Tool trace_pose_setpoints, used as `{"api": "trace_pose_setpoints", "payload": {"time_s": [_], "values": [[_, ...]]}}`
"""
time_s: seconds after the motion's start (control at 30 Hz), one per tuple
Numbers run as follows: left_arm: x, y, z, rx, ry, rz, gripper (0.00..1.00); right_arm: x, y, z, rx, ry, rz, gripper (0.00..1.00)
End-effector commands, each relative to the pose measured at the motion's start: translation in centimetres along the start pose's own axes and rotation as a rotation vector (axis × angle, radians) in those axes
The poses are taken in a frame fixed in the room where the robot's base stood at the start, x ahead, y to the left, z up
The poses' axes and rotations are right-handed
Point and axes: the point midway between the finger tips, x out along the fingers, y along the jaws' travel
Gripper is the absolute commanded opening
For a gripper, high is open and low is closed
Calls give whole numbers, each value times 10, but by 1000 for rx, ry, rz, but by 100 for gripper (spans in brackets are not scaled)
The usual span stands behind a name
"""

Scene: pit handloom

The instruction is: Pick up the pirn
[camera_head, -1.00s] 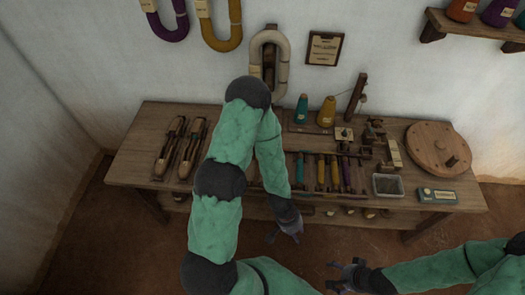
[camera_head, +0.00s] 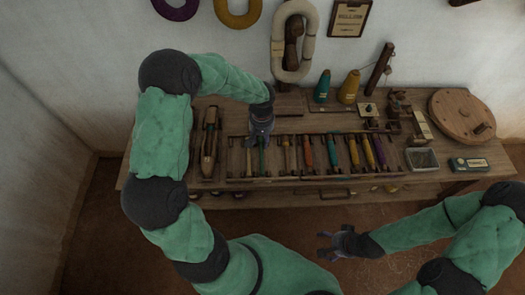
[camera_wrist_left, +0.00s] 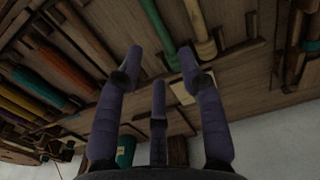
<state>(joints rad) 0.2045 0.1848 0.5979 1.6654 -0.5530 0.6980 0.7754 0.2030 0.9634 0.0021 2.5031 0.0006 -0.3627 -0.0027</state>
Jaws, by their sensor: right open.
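A wooden rack holds several pirns wound in different colours, lying side by side. They include a green pirn (camera_head: 262,160), an orange pirn (camera_head: 308,152), a teal pirn (camera_head: 332,150) and a purple pirn (camera_head: 380,153). My left gripper (camera_head: 262,138) is over the left part of the rack, close to the green pirn. My right gripper (camera_head: 335,243) is open and empty in front of the table.
A shuttle (camera_head: 209,145) lies left of the rack. Behind stand a teal cone (camera_head: 322,86) and a yellow cone (camera_head: 349,87). At the right are a grey tray (camera_head: 422,159), a teal box (camera_head: 469,164) and a round wooden disc (camera_head: 461,115). The floor in front is clear.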

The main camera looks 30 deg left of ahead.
Motion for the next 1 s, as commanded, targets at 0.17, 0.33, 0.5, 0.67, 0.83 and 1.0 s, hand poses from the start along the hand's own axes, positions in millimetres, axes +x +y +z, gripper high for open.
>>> {"api": "trace_pose_setpoints", "payload": {"time_s": [0.17,0.33,0.5,0.67,0.83,1.0], "values": [[31,0,0,0,-2,0,39,12,4,0,0,-1,0,82],[41,0,-1,0,0,1,39,16,5,0,0,-1,0,82],[56,2,-4,1,-1,1,39,24,9,0,0,-1,0,82],[79,4,-6,1,-2,1,39,37,13,-1,-1,-1,0,82],[91,4,-6,1,-1,3,39,42,15,-1,0,-1,0,82],[90,4,-6,1,0,3,39,41,14,-1,-1,-1,0,82]]}}
